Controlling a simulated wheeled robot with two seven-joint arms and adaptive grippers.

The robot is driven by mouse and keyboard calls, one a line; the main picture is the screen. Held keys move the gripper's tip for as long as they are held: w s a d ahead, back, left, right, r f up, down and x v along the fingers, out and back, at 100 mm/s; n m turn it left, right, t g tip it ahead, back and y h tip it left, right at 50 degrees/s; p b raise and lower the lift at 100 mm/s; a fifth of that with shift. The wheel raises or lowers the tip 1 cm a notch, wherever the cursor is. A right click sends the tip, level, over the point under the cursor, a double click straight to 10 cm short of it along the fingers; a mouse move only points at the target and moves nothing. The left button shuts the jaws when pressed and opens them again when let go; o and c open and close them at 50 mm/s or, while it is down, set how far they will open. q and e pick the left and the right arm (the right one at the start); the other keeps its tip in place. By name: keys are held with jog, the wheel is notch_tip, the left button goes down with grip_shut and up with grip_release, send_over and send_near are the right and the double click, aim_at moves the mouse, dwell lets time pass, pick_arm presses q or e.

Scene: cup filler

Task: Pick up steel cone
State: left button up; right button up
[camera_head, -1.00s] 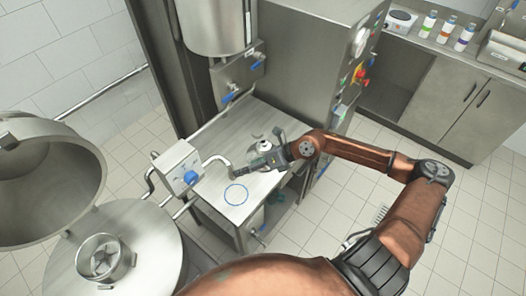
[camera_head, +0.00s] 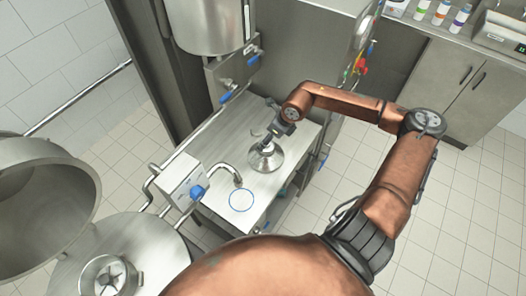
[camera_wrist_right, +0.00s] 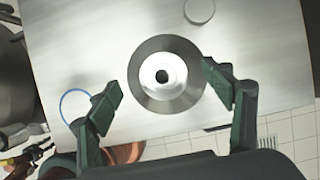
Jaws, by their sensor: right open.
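The steel cone (camera_head: 266,158) stands on the steel table (camera_head: 226,165), just behind a blue circle marked on the tabletop. In the right wrist view the cone (camera_wrist_right: 166,75) is seen from above as a shiny ring with a dark hole in the middle. My right gripper (camera_wrist_right: 165,88) is open, its two green fingers to the left and right of the cone's near part; whether they touch it I cannot tell. In the head view my right gripper (camera_head: 278,134) is above and behind the cone. My left gripper is not in view.
A small round object (camera_wrist_right: 199,10) lies beyond the cone. A large steel vessel (camera_head: 40,200) is at the left.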

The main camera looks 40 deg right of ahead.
aim_at(266, 150)
notch_tip(266, 150, down, 3)
jog(key=shift+s+d+f, duration=0.1)
jog(key=shift+d, duration=0.05)
jog(key=x, duration=0.3)
jog(key=shift+f, duration=0.15)
jog(key=c, duration=0.6)
grip_shut()
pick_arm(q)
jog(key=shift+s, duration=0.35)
